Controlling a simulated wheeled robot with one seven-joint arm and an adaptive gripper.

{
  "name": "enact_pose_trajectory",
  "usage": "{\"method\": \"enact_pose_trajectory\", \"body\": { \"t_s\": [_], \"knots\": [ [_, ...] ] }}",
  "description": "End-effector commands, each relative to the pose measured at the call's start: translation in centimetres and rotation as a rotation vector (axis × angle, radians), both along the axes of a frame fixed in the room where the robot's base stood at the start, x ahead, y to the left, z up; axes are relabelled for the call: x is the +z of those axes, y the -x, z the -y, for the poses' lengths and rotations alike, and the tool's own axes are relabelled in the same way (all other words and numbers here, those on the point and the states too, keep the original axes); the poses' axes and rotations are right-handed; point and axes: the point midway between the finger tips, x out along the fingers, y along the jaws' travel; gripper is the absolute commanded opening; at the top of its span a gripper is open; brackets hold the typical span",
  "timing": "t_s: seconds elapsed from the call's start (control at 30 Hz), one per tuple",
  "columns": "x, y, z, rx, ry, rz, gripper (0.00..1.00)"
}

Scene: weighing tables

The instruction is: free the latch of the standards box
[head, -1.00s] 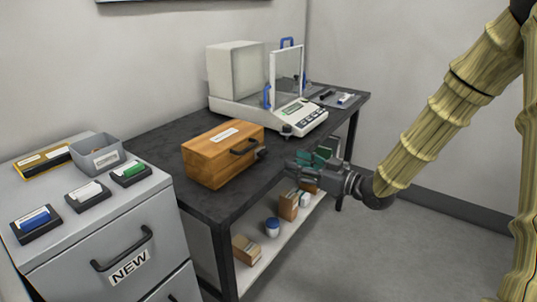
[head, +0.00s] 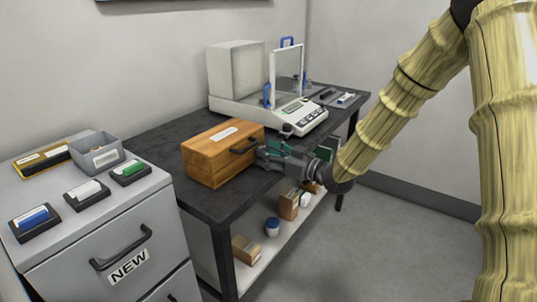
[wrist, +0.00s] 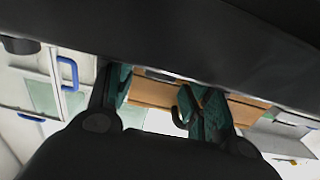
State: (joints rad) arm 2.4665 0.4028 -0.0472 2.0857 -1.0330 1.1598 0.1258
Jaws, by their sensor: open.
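My gripper (head: 262,152) is at the right end of the box's front, close to where the latch sits. The gripper hides the latch in the head view, and I cannot tell whether it touches it. In the wrist view the open green-padded fingers (wrist: 160,105) have the wooden box (wrist: 160,92) beyond them, with a dark hooked part (wrist: 183,105) near the right finger.
A balance (head: 292,118) with a raised clear panel stands behind the box on the dark table (head: 160,137). A grey cabinet (head: 95,240) at the left carries small trays and a grey bin (head: 97,154). A lower shelf (head: 258,262) holds small boxes and a jar.

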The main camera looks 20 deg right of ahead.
Motion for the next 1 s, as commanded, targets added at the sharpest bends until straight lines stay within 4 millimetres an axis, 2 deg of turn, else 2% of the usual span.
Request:
{"method": "enact_pose_trajectory", "body": {
  "t_s": [0.13,0.3,0.37,0.4,1.0],
  "knots": [
    [0.0,0.02,0.01,0.0,0.0,0.0,0.5],
    [0.0,0.03,0.04,0.0,0.0,0.0,0.19],
    [0.01,0.03,0.05,0.0,0.0,0.0,0.08],
    [0.01,0.03,0.05,-0.001,0.0,0.0,0.06],
    [0.02,0.06,0.04,-0.001,0.161,0.126,0.06]
  ]
}}
